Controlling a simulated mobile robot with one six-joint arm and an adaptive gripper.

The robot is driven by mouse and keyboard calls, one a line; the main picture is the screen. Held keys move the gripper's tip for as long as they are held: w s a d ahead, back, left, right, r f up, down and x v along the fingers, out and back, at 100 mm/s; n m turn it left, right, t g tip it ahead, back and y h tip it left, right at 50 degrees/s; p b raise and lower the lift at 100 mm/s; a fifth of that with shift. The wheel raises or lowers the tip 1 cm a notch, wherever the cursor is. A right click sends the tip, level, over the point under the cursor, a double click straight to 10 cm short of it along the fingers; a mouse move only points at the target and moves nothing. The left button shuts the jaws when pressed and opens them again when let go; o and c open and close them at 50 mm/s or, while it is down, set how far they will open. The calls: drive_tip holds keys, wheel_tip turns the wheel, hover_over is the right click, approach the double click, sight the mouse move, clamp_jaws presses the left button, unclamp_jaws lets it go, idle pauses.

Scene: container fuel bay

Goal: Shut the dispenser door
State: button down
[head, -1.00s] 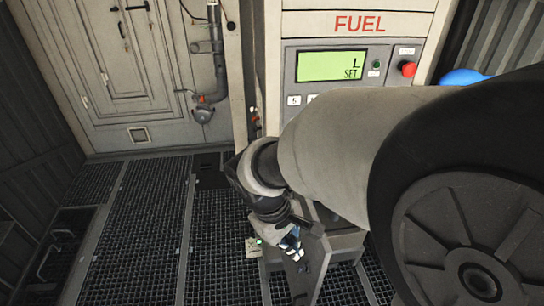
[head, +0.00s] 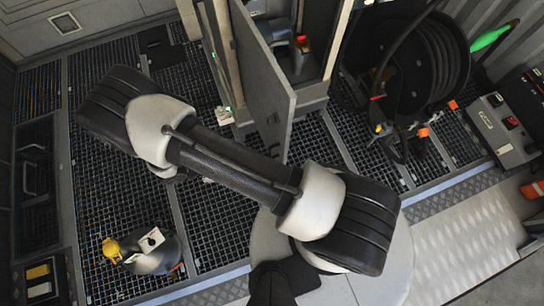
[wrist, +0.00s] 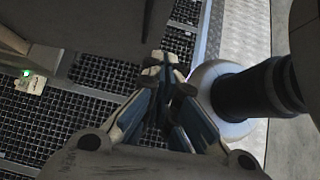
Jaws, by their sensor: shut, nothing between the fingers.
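The dispenser door (head: 262,85) is a tall grey panel in the head view. It stands swung out from the dispenser cabinet (head: 340,45), and part of the interior shows to its right. In the wrist view a grey panel, apparently this door (wrist: 105,45), fills the top. My gripper (wrist: 158,72) is shut and empty, its blue-grey fingertips close to the panel's lower right part. I cannot tell whether they touch it. In the head view my arm crosses in front of the door's lower end and my gripper is hidden.
A black hose reel (head: 425,65) stands right of the dispenser. A grey container with a yellow part (head: 150,250) is on the grating at lower left. A small box with a green light (wrist: 30,83) is on the floor. Open grating (head: 105,200) lies left.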

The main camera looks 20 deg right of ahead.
drive_tip(key=d+r+b+x, duration=0.2)
drive_tip(key=b+x, duration=0.1)
drive_tip(key=x, duration=0.9)
drive_tip(key=shift+d+f, duration=0.25)
drive_tip(key=shift+f, duration=0.05)
drive_tip(key=shift+w, duration=0.1)
